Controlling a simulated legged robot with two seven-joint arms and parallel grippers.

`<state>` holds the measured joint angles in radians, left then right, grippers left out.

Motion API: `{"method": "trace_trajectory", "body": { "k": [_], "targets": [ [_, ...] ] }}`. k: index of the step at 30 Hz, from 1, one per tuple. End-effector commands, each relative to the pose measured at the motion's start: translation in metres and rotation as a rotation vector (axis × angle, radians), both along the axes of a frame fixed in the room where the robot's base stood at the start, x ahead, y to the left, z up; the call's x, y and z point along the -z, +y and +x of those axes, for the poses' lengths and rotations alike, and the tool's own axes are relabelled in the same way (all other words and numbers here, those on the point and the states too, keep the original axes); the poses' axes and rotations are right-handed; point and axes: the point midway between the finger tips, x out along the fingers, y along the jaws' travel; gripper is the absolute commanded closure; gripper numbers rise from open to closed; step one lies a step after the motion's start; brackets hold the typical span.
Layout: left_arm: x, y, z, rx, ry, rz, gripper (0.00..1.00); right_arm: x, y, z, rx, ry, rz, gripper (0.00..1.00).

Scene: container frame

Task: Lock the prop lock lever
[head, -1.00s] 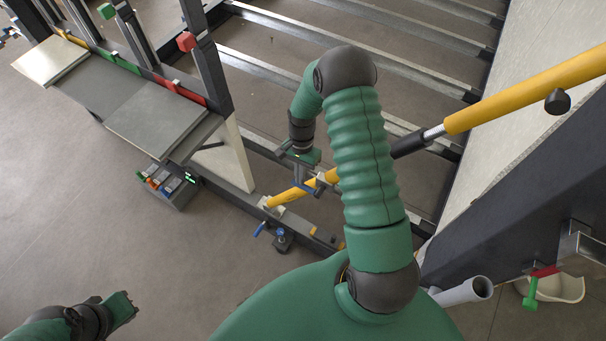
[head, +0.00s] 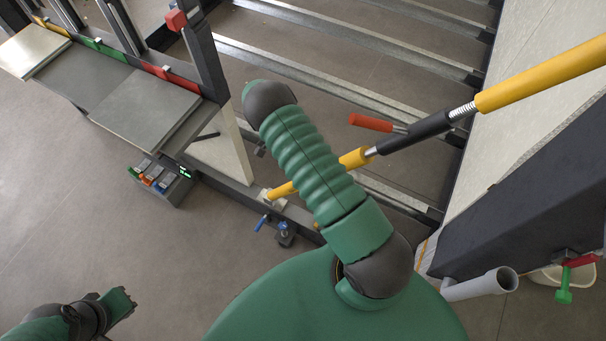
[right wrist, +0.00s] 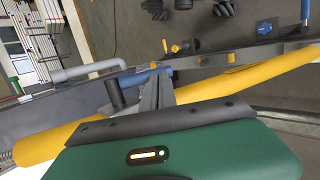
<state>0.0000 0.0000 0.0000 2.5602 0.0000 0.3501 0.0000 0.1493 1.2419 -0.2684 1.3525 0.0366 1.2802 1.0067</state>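The prop, a yellow tube with a black sleeve (head: 415,135), runs diagonally from the upper right down to a floor bracket in the head view. A lever with a red handle (head: 371,123) sticks out left from beside the sleeve. A blue lever (head: 262,222) sits by the prop's lower end. My right gripper is hidden behind my arm in the head view. In the right wrist view its fingers (right wrist: 158,92) look close together near a yellow tube (right wrist: 245,80) and a blue part (right wrist: 145,77); contact is unclear. My left gripper (head: 125,303) is low left, away from the prop.
A bench with grey panels (head: 145,108) stands upper left, with a box of coloured switches (head: 160,180) below. Metal floor rails (head: 335,58) cross the back. A dark beam (head: 520,205) with a green-handled lever (head: 564,285) is at right. Floor at left is clear.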

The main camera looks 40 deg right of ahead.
Motion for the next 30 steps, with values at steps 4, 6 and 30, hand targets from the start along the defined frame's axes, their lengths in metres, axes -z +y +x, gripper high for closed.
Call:
{"method": "trace_trajectory", "body": {
  "k": [4, 6, 30],
  "targets": [
    [0.0041, 0.0000, 0.0000, 0.000, 0.000, 0.000, 1.00, 0.0067, -0.0002, -0.0025, 0.000, 0.000, 0.001, 1.00],
    [0.0048, 0.0000, 0.0001, 0.000, 0.000, 0.000, 1.00, 0.0081, -0.0004, -0.0035, 0.001, 0.000, 0.002, 1.00],
    [0.0045, 0.0000, 0.0001, 0.000, 0.000, 0.000, 1.00, 0.0105, -0.0003, -0.0088, 0.003, 0.006, 0.005, 1.00]
  ]
}}
